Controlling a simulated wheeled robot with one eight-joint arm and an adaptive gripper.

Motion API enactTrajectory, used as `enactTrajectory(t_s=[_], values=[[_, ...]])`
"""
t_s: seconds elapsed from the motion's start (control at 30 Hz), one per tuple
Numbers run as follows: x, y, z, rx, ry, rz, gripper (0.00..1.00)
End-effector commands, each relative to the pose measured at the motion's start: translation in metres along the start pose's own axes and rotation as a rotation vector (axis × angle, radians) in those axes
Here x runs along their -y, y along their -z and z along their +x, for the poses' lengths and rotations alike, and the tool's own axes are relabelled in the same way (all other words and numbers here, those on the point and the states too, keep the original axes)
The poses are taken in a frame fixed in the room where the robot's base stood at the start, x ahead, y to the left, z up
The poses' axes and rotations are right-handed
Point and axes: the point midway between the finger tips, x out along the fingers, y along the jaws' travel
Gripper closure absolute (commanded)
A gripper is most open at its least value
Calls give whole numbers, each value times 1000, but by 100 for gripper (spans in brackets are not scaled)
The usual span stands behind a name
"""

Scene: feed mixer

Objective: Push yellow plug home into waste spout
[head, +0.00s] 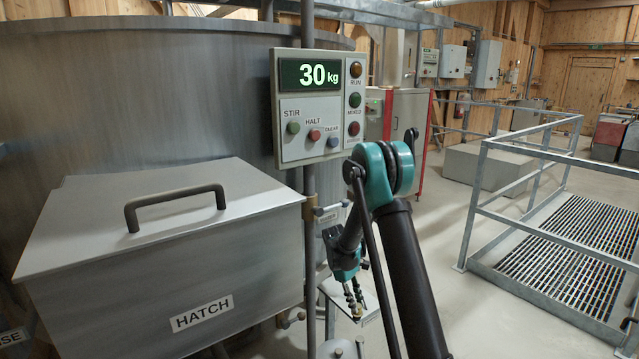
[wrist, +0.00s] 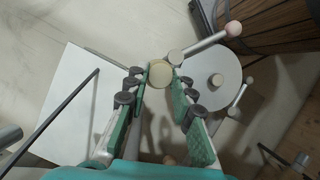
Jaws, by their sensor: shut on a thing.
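My gripper (wrist: 158,80) points down, its fingertips closed around a pale yellow round plug (wrist: 160,73). In the head view my gripper (head: 355,300) is low beside the mixer, right of the hatch, and a small yellowish bit of the plug (head: 357,312) shows at its tips. A grey round end lies close beside the plug in the wrist view. I cannot tell whether it is the waste spout, or whether the plug touches or sits in any opening. The spout's mouth is not clearly visible.
A white plate (wrist: 75,100) lies left of the fingers. A pale disc (wrist: 222,82) and a pink-ball lever (wrist: 233,29) are at right. A railed grating (head: 575,250) is at right.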

Motion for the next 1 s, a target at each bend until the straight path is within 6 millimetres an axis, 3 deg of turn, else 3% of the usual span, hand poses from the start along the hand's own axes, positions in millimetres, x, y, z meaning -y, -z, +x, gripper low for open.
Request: enactTrajectory(t_s=[0.3,0.5,0.77,1.0], values=[[-19,-52,-5,-1,255,611,100],[-23,-68,-9,-2,336,808,100],[-23,-69,-9,-2,343,829,100],[-13,-39,-4,-2,211,515,100]])
